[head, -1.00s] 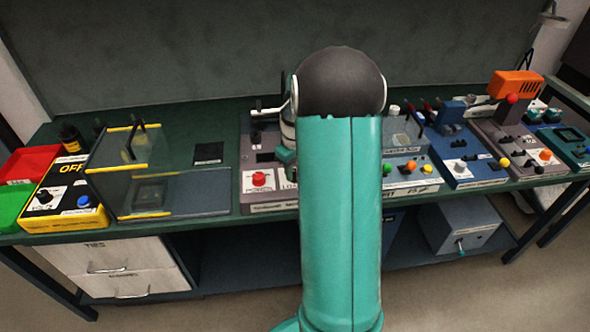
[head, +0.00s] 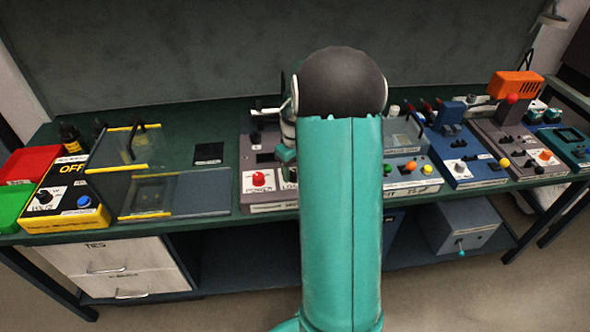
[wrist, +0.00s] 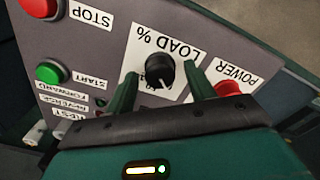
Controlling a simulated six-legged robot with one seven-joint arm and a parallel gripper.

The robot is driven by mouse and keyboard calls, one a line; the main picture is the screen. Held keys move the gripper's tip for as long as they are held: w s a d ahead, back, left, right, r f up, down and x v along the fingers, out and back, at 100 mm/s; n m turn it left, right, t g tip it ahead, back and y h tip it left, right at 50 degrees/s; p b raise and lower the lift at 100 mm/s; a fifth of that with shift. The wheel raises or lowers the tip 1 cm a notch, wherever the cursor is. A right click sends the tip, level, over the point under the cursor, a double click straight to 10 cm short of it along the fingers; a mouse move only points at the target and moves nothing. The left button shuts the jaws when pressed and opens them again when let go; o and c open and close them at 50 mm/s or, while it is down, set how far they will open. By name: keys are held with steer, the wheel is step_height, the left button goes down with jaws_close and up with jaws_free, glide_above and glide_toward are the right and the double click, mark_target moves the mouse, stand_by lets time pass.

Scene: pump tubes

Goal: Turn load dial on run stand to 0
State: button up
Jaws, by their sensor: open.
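The load dial (wrist: 160,72) is a black knob with a pale pointer line on a white label reading LOAD %, seen upside down in the wrist view. The pointer slants toward the lower right of that picture. My gripper (wrist: 160,82) is open, with one green finger on each side of the dial; I cannot tell whether either finger touches it. The run stand's grey panel (wrist: 100,32) fills much of the wrist view.
A red POWER button (wrist: 229,88) lies close beside the right finger. A red STOP button (wrist: 40,7) and green START button (wrist: 50,73) are to the left. A clear hinged guard (head: 125,155) stands left of the stand; other devices (head: 462,160) stand to the right.

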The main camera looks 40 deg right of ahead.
mark_target(294, 172)
step_height(294, 172, up, 14)
steer(key=shift+f, duration=0.25)
stand_by(0.5)
steer(key=s+a+r+t+h, duration=0.15)
steer(key=a+r, duration=0.25)
steer(key=a, duration=0.4)
steer(key=s+a+r+t+y, duration=0.1)
steer(key=s+a+r, duration=0.25)
steer(key=a, duration=0.55)
steer(key=s+a+t, duration=0.3)
steer(key=s+a, duration=0.8)
steer(key=a, duration=0.3)
steer(key=shift+s+f, duration=0.15)
steer(key=shift+s, duration=0.2)
